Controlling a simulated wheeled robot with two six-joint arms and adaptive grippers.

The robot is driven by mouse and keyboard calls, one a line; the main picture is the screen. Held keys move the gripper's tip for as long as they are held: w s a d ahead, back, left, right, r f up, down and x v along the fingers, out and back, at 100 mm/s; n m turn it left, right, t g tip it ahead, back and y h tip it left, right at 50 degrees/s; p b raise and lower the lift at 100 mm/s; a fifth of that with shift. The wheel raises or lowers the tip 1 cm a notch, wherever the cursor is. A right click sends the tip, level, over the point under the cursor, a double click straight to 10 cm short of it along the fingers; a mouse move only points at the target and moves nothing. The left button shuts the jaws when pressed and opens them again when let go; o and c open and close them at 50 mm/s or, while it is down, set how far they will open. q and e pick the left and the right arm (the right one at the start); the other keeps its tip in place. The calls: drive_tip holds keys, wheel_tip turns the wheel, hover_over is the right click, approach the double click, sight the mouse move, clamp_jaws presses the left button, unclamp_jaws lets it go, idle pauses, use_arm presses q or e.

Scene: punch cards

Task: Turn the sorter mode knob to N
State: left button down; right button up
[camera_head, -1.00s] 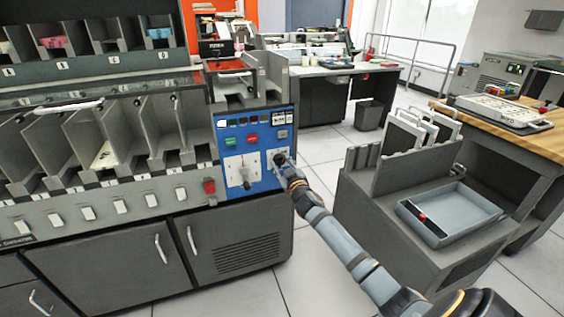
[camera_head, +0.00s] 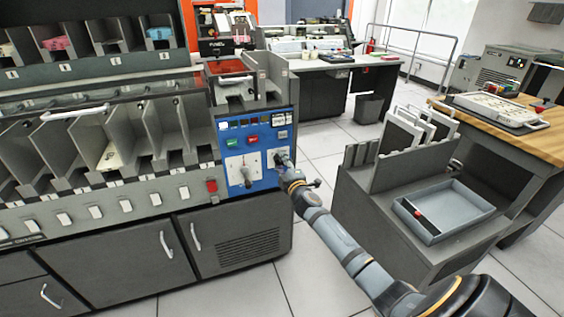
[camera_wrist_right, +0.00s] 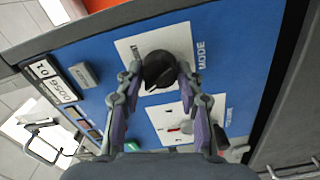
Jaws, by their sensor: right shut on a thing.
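The sorter mode knob (camera_wrist_right: 158,70) is a dark round knob on a white plate marked MODE, on the sorter's blue control panel (camera_wrist_right: 232,70). My right gripper (camera_wrist_right: 156,82) is shut on the knob, one finger on each side, in the right wrist view. In the head view the right gripper (camera_head: 280,158) reaches the right-hand white plate of the blue panel (camera_head: 262,183); the knob is mostly hidden there by the gripper. The N mark cannot be read. My left gripper is not in view.
A second white plate (camera_head: 239,172) with another knob (camera_head: 247,176) lies left of the mode knob. Green and red buttons and a counter (camera_wrist_right: 48,80) are on the panel. A grey cart with a tray (camera_head: 445,208) stands to the right, with open floor between.

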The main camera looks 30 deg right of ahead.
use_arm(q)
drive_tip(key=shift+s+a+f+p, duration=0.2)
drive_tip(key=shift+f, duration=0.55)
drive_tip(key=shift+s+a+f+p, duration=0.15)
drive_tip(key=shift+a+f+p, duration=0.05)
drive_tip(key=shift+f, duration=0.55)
use_arm(e)
drive_tip(key=shift+n, duration=1.6)
drive_tip(key=shift+f, duration=0.1)
drive_tip(key=o, duration=1.2)
drive_tip(key=shift+s+a, duration=0.1)
drive_tip(key=shift+s, duration=0.35)
drive_tip(key=v, duration=1.1)
